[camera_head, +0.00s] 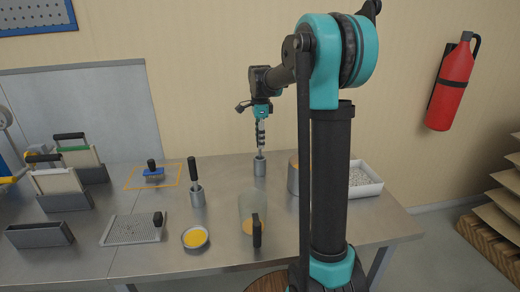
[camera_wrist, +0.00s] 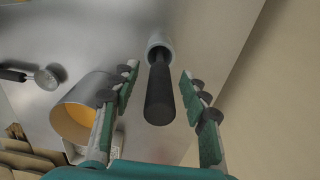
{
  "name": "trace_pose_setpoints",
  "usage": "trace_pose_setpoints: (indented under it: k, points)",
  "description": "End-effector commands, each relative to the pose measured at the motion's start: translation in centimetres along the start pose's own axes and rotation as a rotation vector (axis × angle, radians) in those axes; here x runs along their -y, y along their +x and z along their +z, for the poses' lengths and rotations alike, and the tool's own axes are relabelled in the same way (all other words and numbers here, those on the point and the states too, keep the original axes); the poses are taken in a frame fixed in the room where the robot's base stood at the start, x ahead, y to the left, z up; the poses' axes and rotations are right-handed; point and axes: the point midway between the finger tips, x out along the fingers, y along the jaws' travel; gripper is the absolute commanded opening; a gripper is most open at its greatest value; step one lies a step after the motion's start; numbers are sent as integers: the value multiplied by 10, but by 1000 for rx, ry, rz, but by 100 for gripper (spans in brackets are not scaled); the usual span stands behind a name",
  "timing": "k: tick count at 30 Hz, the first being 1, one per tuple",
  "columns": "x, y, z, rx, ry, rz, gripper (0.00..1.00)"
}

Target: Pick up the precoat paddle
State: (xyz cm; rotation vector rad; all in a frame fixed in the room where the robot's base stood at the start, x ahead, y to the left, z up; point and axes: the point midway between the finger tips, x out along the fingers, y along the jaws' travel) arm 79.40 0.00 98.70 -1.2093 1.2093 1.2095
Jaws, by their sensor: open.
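A tool with a dark handle (camera_wrist: 160,92) stands in a small grey metal cup (camera_head: 260,166); the cup also shows in the wrist view (camera_wrist: 158,42). My gripper (camera_head: 261,134) is over this cup. In the wrist view my gripper (camera_wrist: 157,85) is open, with one finger on each side of the handle and a gap at both sides. The tool's lower end is hidden in the cup. A second black-handled tool (camera_head: 192,168) stands in another grey cup (camera_head: 198,198) to the left. No label shows which tool is the precoat paddle.
A metal pot (camera_wrist: 87,100) with orange contents stands close beside the cup. A white tray of pellets (camera_head: 372,190) is at right. Bare table lies around the cup.

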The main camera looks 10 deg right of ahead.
Motion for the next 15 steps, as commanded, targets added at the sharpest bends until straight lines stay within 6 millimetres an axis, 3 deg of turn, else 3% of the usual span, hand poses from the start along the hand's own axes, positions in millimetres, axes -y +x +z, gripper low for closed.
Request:
trace_pose_setpoints:
  k: [8,15]
  points:
    - [0,4,0,0,0,0,45]
    - [0,4,0,0,0,0,17]
